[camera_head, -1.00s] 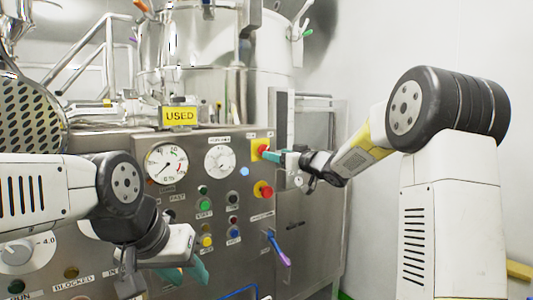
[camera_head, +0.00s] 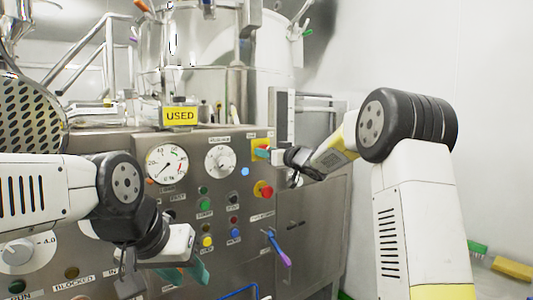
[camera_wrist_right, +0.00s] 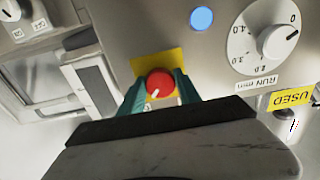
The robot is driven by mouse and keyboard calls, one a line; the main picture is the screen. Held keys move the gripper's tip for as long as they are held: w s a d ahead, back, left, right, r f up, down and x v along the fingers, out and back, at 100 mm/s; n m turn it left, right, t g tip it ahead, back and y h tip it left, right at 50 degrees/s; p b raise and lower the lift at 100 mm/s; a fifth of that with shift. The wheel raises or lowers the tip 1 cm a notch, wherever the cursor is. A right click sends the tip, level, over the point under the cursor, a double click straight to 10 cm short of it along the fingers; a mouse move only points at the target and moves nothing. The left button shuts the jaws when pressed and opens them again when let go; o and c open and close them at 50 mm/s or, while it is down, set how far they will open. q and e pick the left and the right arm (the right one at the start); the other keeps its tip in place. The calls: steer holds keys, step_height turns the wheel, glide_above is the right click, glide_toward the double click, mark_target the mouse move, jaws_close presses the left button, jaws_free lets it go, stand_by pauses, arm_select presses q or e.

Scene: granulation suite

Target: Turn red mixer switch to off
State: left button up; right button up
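The red mixer switch (camera_wrist_right: 159,83) is a round red knob with a white mark on a yellow plate, high on the right of the steel panel. In the right wrist view its white mark points to the lower left. My right gripper (camera_head: 262,154) is at this switch and hides most of it in the head view. In the right wrist view its teal fingers (camera_wrist_right: 160,90) stand apart on either side of the knob; firm contact cannot be seen. My left gripper (camera_head: 186,273) hangs in front of the lower panel, away from the switch; its finger gap is unclear.
A second red knob (camera_head: 264,190) on yellow sits just below the switch. A blue button (camera_head: 245,171), a white dial (camera_head: 219,160) and a gauge (camera_head: 166,163) are to the left. A purple-tipped lever (camera_head: 278,248) sticks out lower down. A yellow USED sign (camera_head: 180,116) stands on top.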

jaws_close()
steer(key=n, duration=1.7)
steer(key=shift+w+d+r+n, duration=0.1)
steer(key=shift+n, duration=0.3)
stand_by(0.4)
steer(key=o, duration=0.9)
jaws_free()
steer(key=shift+o, duration=0.2)
